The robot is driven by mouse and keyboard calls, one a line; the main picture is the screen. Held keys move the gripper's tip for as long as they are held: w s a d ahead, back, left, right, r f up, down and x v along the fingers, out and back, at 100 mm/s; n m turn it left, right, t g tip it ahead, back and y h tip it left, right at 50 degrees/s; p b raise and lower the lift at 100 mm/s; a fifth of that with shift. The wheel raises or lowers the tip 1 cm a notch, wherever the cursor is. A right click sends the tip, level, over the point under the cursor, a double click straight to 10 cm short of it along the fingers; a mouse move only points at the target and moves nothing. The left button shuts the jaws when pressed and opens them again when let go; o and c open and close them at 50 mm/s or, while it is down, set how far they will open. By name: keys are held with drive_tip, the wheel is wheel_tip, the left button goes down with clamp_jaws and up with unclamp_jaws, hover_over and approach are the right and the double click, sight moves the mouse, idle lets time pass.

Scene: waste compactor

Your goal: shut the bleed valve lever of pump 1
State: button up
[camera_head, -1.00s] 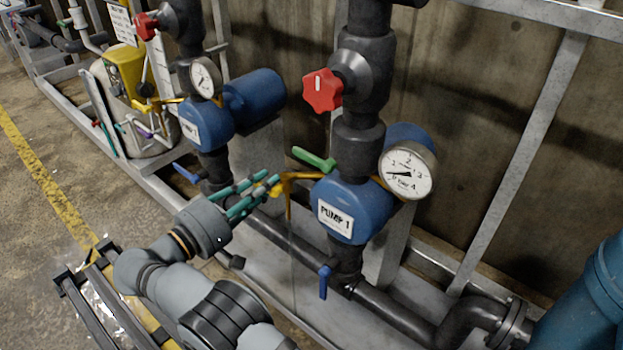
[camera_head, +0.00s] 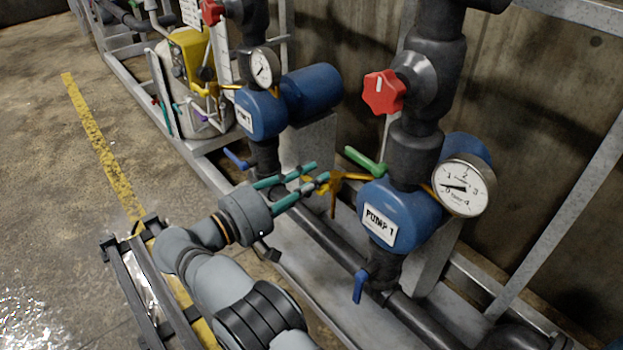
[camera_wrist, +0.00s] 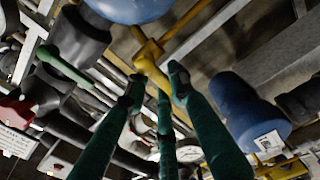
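Pump 1 (camera_head: 402,215) is the blue pump with the "PUMP 1" label at right. A thin yellow pipe leads from it to a small yellow valve (camera_head: 337,181), and a yellow lever (camera_head: 333,206) hangs down there. I take this as the bleed valve lever. My gripper (camera_head: 317,178) is at this valve with its green fingers spread. In the wrist view the yellow valve (camera_wrist: 148,55) is just beyond the fingertips (camera_wrist: 155,86). Its yellow lever (camera_wrist: 164,112) extends between the outer fingers, partly hidden by the middle one. I cannot tell whether any finger touches it.
Beside the valve is a green lever (camera_head: 366,161); a blue lever (camera_head: 359,287) is below pump 1. A red knob (camera_head: 384,92) and a gauge (camera_head: 463,186) are above. A second blue pump (camera_head: 262,113) stands to the left. Open floor lies at left.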

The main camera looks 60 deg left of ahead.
drive_tip(key=o, duration=0.4)
drive_tip(key=s, duration=0.4)
drive_tip(key=s+d, duration=0.1)
drive_tip(key=s, duration=0.2)
drive_tip(key=s+d, duration=0.1)
drive_tip(key=s, duration=0.3)
drive_tip(key=shift+s+d, duration=0.15)
drive_tip(key=shift+s, duration=0.2)
drive_tip(key=shift+w, duration=0.1)
drive_tip(key=w, duration=0.4)
drive_tip(key=w+a, duration=0.1)
drive_tip(key=w, duration=0.2)
drive_tip(key=w+a, duration=0.1)
drive_tip(key=w, duration=0.3)
drive_tip(key=shift+w+a, duration=0.2)
drive_tip(key=shift+w, duration=0.15)
drive_tip(key=shift+s, duration=0.15)
